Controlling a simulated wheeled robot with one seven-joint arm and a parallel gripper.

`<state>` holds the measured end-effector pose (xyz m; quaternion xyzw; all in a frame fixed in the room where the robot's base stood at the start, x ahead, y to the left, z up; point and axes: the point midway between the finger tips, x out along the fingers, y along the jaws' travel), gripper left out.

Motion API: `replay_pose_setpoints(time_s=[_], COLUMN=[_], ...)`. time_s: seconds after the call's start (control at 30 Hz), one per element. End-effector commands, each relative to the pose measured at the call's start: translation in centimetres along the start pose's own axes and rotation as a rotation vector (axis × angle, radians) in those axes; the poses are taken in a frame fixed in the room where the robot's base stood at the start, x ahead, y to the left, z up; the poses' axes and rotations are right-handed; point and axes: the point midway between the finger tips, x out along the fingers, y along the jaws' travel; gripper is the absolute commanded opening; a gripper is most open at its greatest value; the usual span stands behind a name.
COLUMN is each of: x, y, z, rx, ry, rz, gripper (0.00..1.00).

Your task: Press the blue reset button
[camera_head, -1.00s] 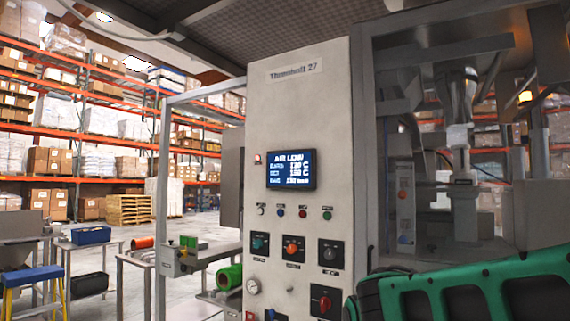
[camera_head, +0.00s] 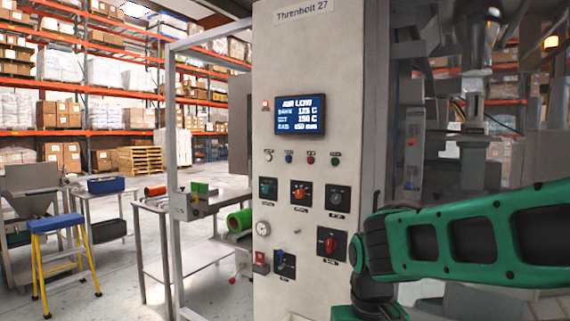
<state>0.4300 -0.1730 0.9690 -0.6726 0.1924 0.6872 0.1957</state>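A small blue button (camera_head: 289,158) sits in a row on the light grey control panel (camera_head: 350,60) marked "Threnholt 27". A white button (camera_head: 268,156) is on its left, with a red one (camera_head: 311,160) and a green one (camera_head: 335,161) on its right. The tiny labels above them are too small to read. Above the row, a blue screen (camera_head: 300,115) shows "AIR LOW" and several readings. My green arm reaches in from the right, in front of the machine and apart from the buttons. My gripper is out of view.
A metal post (camera_head: 173,200) and a side table (camera_head: 153,250) stand left of the panel. A blue-topped yellow step stool (camera_head: 57,224) stands farther left.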

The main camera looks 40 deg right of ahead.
Motion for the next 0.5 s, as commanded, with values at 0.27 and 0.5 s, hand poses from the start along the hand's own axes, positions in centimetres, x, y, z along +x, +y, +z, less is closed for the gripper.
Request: replay_pose_setpoints(time_s=[0.27, 0.5], x=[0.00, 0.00], y=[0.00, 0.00], z=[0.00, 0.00], rx=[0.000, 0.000], ry=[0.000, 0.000], rz=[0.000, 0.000], gripper=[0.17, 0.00])
